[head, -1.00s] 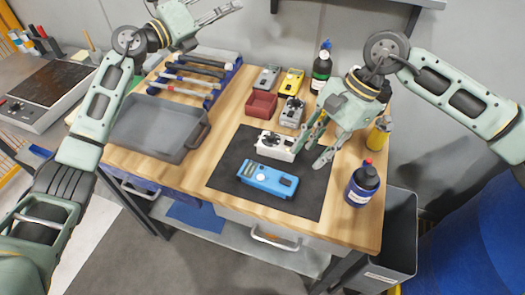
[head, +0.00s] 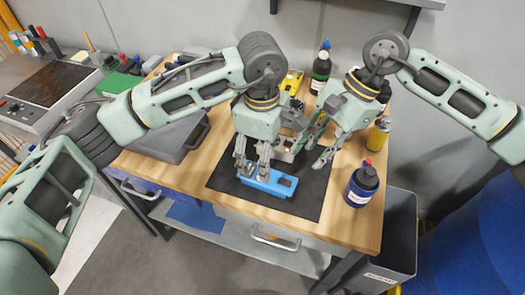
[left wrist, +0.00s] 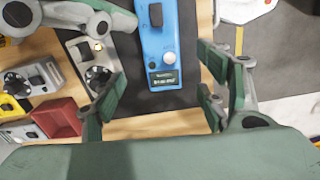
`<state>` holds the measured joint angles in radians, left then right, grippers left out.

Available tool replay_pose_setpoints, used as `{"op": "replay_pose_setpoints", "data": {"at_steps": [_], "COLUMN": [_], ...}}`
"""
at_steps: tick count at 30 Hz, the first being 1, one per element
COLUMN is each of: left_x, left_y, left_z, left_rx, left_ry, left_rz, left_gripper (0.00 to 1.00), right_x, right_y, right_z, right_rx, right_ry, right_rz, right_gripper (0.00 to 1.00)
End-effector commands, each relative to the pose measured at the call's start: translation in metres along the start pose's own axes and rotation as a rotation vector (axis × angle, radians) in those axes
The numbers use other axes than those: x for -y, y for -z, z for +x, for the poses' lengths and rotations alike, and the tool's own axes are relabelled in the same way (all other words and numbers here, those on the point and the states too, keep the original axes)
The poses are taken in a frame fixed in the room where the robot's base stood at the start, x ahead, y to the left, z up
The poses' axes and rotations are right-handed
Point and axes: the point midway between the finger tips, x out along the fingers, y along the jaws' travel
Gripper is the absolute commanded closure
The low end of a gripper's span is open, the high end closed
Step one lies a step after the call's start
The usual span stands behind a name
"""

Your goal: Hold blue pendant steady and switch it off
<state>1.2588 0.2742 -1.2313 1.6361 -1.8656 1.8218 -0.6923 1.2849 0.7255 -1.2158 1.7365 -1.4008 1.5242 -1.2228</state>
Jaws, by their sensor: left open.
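The blue pendant (head: 267,187) lies flat on the dark mat (head: 308,205). In the left wrist view the pendant (left wrist: 172,30) shows a dark switch, a pale round knob and a small lit display whose text is too small to read. My left gripper (head: 253,165) is open, pointing down over the left end of the pendant and partly hiding it. In the left wrist view its fingers (left wrist: 160,92) stand apart on either side of the display end. My right gripper (head: 315,151) is open and empty, above and right of the pendant.
A pale device with a dark knob (left wrist: 86,55) lies beside the pendant, mostly hidden in the head view. A blue bottle with a red tip (head: 361,188) stands right of the mat. A yellow device (head: 292,82) lies behind.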

Motion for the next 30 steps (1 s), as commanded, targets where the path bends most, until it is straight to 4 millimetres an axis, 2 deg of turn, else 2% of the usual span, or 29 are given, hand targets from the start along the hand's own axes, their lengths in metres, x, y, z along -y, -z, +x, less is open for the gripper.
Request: {"op": "replay_pose_setpoints", "data": {"at_steps": [15,20,28,30], "left_x": [0.003,0.003,0.003,0.003], "left_y": [0.001,0.001,0.001,0.001], "left_z": [0.068,0.077,0.078,0.078], "left_rx": [-0.007,-0.007,-0.006,-0.006], "left_ry": [0.010,0.007,0.007,0.007], "left_rz": [-0.002,-0.002,-0.002,-0.002], "left_gripper": [0.33,0.33,0.33,0.39], "right_x": [0.000,0.000,0.000,0.000], "right_y": [0.000,0.000,0.000,0.000], "right_z": [0.000,0.000,0.000,0.000], "right_rx": [0.000,0.000,0.000,0.000], "right_ry": [0.000,0.000,0.000,0.000], "right_rz": [0.000,0.000,0.000,0.000], "right_gripper": [0.69,0.69,0.69,0.69]}}
